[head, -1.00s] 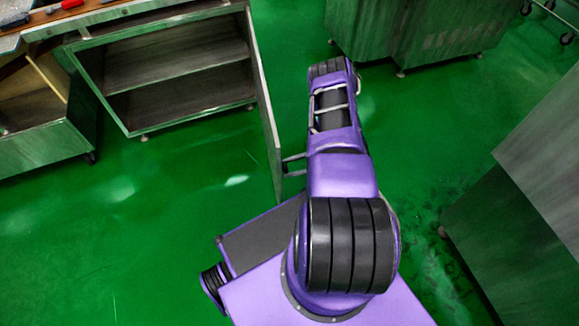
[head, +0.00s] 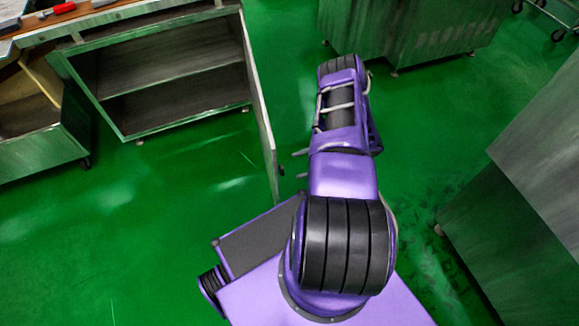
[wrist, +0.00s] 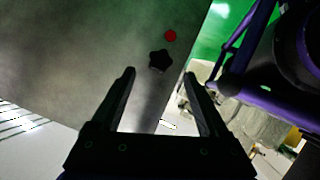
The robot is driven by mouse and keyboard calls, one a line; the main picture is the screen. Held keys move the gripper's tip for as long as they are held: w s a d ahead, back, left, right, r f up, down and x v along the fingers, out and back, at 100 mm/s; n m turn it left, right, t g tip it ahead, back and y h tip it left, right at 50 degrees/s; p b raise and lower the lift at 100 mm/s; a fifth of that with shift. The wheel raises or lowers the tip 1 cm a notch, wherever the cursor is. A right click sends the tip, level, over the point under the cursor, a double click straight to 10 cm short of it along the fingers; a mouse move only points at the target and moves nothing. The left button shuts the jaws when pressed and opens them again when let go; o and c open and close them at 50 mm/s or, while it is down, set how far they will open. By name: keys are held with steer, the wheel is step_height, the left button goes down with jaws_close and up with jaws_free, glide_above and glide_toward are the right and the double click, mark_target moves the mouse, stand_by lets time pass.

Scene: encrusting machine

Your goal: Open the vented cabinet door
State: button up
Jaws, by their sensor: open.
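The cabinet (head: 130,130) stands open at the upper left of the head view, its shelves showing. Its door (head: 262,110) is swung out well clear of the opening and is seen nearly edge-on. A dark knob (head: 281,168) sticks out near the door's free edge. My gripper (head: 298,165) is just right of the knob, open and apart from it. In the wrist view the door's grey face (wrist: 80,50) has a black star-shaped knob (wrist: 160,61) and a red dot (wrist: 170,36). The knob lies beyond and between my open, empty fingers (wrist: 160,75). Slots show at the lower left.
A worktop (head: 110,18) with red-handled tools is above the cabinet. Another metal cabinet (head: 420,35) stands at the back, and large grey units (head: 530,150) stand at the right. Green floor (head: 170,200) is clear left of the door.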

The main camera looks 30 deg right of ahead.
steer(key=v, duration=1.1)
steer(key=shift+d, duration=0.2)
steer(key=shift+r, duration=0.1)
